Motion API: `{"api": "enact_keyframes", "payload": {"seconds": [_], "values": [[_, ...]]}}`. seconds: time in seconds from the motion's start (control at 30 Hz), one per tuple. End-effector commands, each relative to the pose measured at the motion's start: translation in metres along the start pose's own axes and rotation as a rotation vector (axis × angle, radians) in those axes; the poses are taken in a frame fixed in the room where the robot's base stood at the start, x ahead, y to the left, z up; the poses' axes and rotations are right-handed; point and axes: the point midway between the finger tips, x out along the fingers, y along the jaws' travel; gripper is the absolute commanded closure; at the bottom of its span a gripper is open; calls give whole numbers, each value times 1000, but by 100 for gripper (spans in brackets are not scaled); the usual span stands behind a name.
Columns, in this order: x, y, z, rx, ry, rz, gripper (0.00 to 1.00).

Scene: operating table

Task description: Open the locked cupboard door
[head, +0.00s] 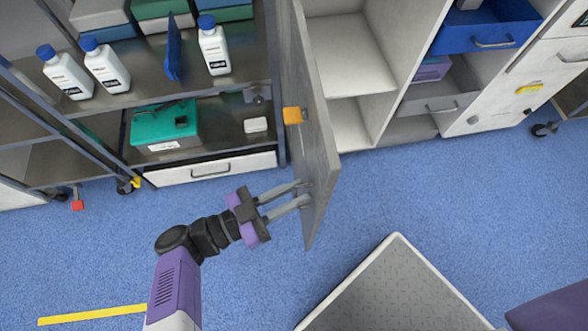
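The cupboard door (318,130) is a grey panel in the head view. It stands swung wide out from the open cupboard (350,60), whose pale shelves show to its right. An orange block (294,115) is on the door's left face; I cannot tell if it is the lock. My gripper (302,194) is at the lower part of that face, with its two grey fingers spread apart and their tips at the door. A small handle seems to be by the tips, but it is too small to tell if the fingers touch it.
A metal rack (105,100) with white bottles and a teal box (165,128) stands left of the door. A grey-topped platform (395,290) is at the lower right. Blue floor (370,200) is clear between it and the cupboards. An open blue drawer (485,38) is at upper right.

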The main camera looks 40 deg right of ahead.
Motion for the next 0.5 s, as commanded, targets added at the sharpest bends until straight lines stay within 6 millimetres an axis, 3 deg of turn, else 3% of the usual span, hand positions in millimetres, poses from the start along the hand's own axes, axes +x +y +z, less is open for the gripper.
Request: {"api": "enact_keyframes", "payload": {"seconds": [0.27, 0.5], "values": [[-3, 1, 0, 0, 0, 1, 80], [-37, 0, 2, -2, -3, 1, 80]]}}
